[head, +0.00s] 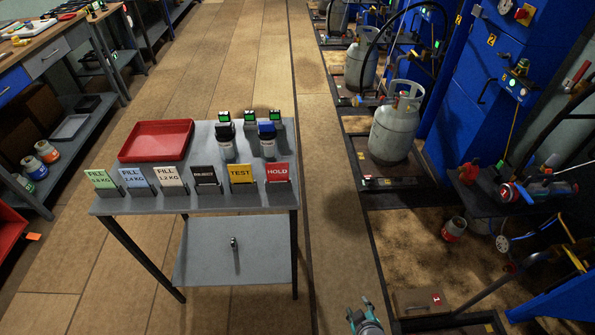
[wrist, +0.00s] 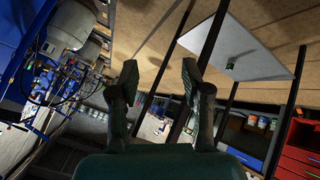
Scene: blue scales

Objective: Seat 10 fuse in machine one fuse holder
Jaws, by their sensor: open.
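My gripper (head: 365,316) is at the bottom edge of the head view, right of the grey table. In the wrist view my gripper (wrist: 160,76) has its two fingers apart with nothing between them. A small dark upright item (head: 234,243) stands on the table's lower shelf (head: 205,262), well left of my gripper. It also shows in the wrist view (wrist: 230,64); I cannot tell whether it is the fuse. A brown box (head: 412,299) with a red "1" marker lies on the floor right of my gripper. I cannot make out the fuse holder.
The grey table (head: 190,205) holds a red tray (head: 157,140), several label cards and two stamp-like items. Gas cylinders (head: 397,125) stand on scales beside blue machines (head: 480,90). A loose small canister (head: 454,229) is on the floor at right.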

